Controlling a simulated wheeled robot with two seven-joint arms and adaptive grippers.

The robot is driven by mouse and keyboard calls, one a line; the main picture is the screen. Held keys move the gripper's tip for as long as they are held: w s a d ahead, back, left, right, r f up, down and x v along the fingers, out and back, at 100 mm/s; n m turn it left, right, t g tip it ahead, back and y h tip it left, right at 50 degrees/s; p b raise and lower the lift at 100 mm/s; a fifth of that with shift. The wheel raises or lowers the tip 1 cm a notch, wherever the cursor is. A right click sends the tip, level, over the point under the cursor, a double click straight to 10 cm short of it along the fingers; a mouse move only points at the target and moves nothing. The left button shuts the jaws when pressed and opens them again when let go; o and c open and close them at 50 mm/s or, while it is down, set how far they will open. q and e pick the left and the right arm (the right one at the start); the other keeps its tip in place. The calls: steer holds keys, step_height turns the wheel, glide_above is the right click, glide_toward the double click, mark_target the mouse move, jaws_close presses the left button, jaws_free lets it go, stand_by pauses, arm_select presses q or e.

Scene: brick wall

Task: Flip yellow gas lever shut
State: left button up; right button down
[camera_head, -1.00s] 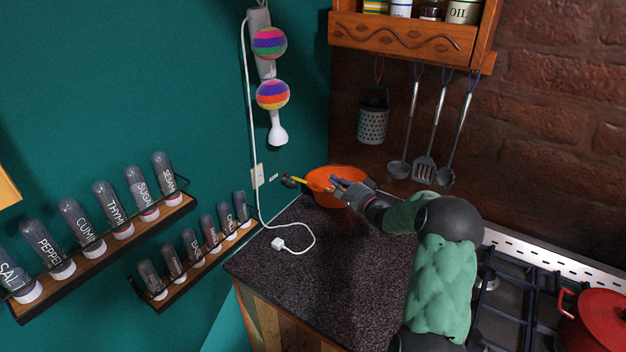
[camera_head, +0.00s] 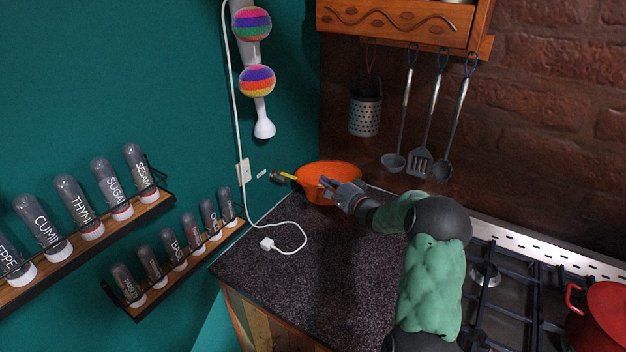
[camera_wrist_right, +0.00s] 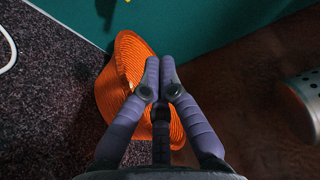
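The yellow gas lever (camera_head: 289,176) sticks out from a dark valve (camera_head: 276,176) low on the teal wall, left of the orange bowl. In the right wrist view only a small yellow bit (camera_wrist_right: 127,2) shows at the top edge, near the dark valve (camera_wrist_right: 105,10). My right gripper (camera_head: 326,184) is over the orange bowl, to the right of the lever and apart from it. In the wrist view its fingers (camera_wrist_right: 160,64) are drawn together, with nothing visible between them. My left gripper is not in view.
The orange bowl (camera_head: 318,168) stands in the counter's back corner, under my right gripper. A white cable and plug (camera_head: 267,244) lie on the dark counter (camera_head: 320,280). Utensils (camera_head: 420,160) and a perforated metal holder (camera_head: 365,116) hang at right. Spice racks (camera_head: 90,250) are at left.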

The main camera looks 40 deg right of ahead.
mark_target(287, 175)
steer(key=w+b, duration=0.2)
steer(key=w, duration=0.7)
steer(key=shift+d+f, duration=0.1)
steer(key=shift+d, duration=0.05)
steer(key=shift+w+b, duration=0.2)
steer(key=shift+b, duration=0.15)
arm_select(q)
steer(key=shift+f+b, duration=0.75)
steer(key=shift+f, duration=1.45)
arm_select(e)
steer(key=shift+s+a, duration=0.3)
steer(key=shift+a, duration=0.65)
steer(key=shift+s+a, duration=0.3)
steer(key=shift+a, duration=0.65)
